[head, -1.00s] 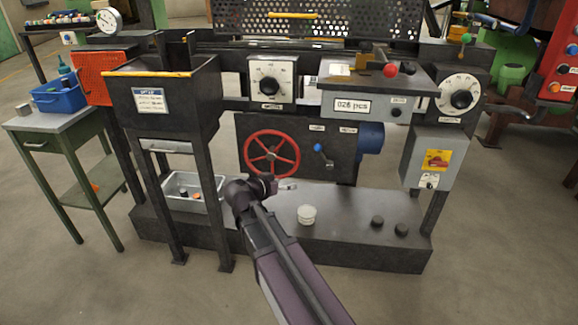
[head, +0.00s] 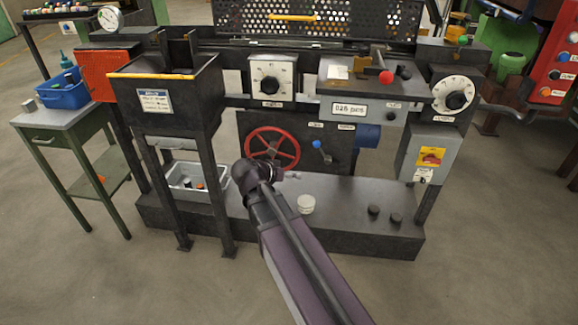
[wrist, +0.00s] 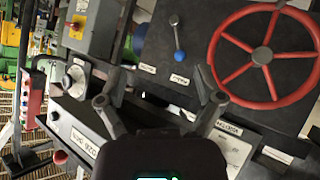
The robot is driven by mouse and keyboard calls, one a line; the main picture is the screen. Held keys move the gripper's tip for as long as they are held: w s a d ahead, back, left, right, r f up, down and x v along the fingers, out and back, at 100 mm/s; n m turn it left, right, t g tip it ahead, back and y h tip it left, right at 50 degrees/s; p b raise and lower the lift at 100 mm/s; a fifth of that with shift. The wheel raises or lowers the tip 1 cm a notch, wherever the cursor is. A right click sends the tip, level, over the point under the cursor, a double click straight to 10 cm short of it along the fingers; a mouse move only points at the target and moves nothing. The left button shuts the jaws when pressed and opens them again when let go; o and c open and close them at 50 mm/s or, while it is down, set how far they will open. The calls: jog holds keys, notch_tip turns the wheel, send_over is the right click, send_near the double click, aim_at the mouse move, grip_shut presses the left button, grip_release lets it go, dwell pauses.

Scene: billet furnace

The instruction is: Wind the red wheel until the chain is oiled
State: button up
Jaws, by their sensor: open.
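The red wheel (head: 272,150) is a spoked handwheel on the dark front panel of the machine, below the white dial.
A blue-knobbed lever (head: 317,145) sits right of the wheel. A grey switch box (head: 424,152) hangs further right. Below are a metal bin (head: 186,188), a white round container (head: 306,204) and dark pucks (head: 374,210) on the base plate. A green side table (head: 70,122) stands left.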

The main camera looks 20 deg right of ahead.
jog(key=shift+s+r+n+g+y+p, duration=0.2)
jog(key=shift+s+r+g+y+p, duration=0.15)
jog(key=shift+r+p, duration=0.5)
jog(key=shift+s+r+n+g+y+p, duration=0.2)
jog(key=shift+s+r+p, duration=0.25)
jog(key=shift+p, duration=0.55)
jog(key=shift+a, duration=0.1)
jog(key=w+a+f+n+t+b, duration=0.3)
jog(key=f+n+b, duration=0.4)
jog(key=n+b, duration=0.4)
jog(key=w+a+f+n+t+h+b, duration=0.1)
jog(key=w+a+f+n+t+b, duration=0.2)
jog(key=f+n+b, duration=0.5)
jog(key=w+a+f+n+t+h+b, duration=0.1)
jog(key=w+a+f+n+t+b, duration=0.2)
jog(key=f+n+b, duration=0.4)
jog(key=shift+w+a+f+n+t+b, duration=0.1)
jog(key=shift+w+n+t+b, duration=0.2)
jog(key=shift+n+b, duration=1.15)
jog(key=shift+w+d+f+n+t+b, duration=0.1)
jog(key=shift+w+n+t+b, duration=0.15)
jog(key=shift+n+b, duration=1.1)
jog(key=shift+w+a+f+n+t+b, duration=0.1)
jog(key=shift+w+n+t+b, duration=0.2)
jog(key=shift+n+b, duration=1.15)
jog(key=shift+w+m, duration=0.1)
jog(key=shift+m, duration=0.15)
